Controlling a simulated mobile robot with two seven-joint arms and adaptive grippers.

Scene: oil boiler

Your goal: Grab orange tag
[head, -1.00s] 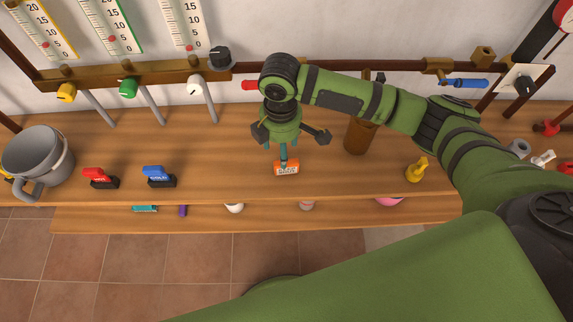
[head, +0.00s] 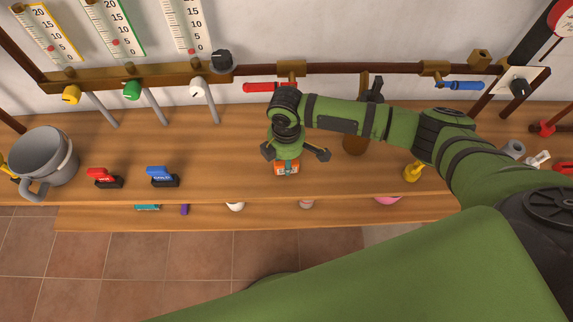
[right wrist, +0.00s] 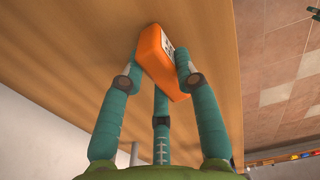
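The orange tag (head: 287,168), a small block with a white printed label, is on the wooden bench near its front edge. My right gripper (head: 287,157) is directly over it, pointing down and hiding its far part. In the right wrist view, the tag (right wrist: 153,58) lies between the teal fingers of my right gripper (right wrist: 160,62). The fingers are spread around the tag, with the right finger overlapping its edge in the picture. No firm grip shows, and contact is hard to tell. My left gripper is not in view.
A brown cylinder (head: 355,144) and a yellow piece (head: 413,171) stand right of the gripper. Pipes and valves run behind.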

